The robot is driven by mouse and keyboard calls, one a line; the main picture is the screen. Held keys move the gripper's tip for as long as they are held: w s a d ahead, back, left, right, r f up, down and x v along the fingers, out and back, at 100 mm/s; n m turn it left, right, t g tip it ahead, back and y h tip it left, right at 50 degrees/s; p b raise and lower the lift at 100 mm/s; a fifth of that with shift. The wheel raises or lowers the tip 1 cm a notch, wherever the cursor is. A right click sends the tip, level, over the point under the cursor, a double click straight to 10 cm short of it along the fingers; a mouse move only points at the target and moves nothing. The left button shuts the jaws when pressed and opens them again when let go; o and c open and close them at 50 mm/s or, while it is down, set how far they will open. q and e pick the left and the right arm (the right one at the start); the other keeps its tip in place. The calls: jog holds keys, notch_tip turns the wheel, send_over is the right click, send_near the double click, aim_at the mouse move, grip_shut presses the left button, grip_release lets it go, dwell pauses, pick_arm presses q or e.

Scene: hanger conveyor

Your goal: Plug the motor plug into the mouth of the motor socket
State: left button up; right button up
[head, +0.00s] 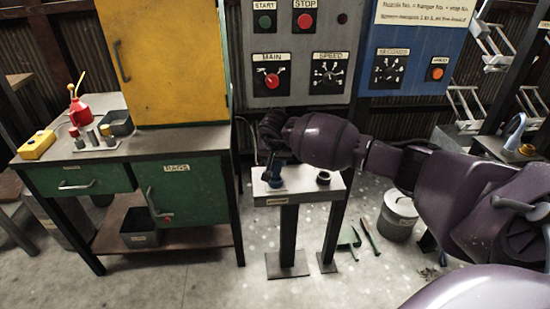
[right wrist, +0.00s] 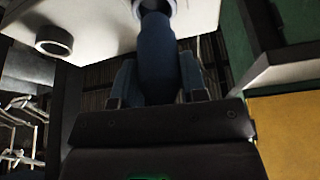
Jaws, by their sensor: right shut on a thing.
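My right gripper (head: 274,160) is above the left part of a small pale-topped stand, pointing down. It is shut on a dark blue plug (right wrist: 158,60), which fills the space between its two fingers (right wrist: 158,80). In the head view the lower blue part (head: 273,180) shows just under the gripper, at the stand top. In the right wrist view the plug's far end meets a grey collar at the picture's top edge; how deep it sits there is cut off. A dark round ring with an open mouth (head: 323,177) stands to the right, apart from the plug. No label shows which is the motor socket. My left gripper is out of view.
The stand top (head: 297,193) is narrow. A workbench (head: 120,151) with a red oil can (head: 79,110) and a yellow box (head: 37,145) is at the left. Control panels (head: 300,50) rise behind. A grey bin (head: 398,216) and green dustpan (head: 349,238) are on the floor at right.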

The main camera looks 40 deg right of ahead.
aim_at(276, 168)
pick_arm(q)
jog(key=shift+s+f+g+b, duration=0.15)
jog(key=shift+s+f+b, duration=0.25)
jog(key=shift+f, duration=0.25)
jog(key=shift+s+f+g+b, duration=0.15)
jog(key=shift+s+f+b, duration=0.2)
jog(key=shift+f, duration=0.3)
pick_arm(e)
jog(key=shift+f, duration=1.7)
dwell(1.2)
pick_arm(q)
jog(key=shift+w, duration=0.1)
pick_arm(e)
jog(key=o, duration=0.6)
jog(key=shift+o, duration=0.3)
jog(key=o, duration=0.5)
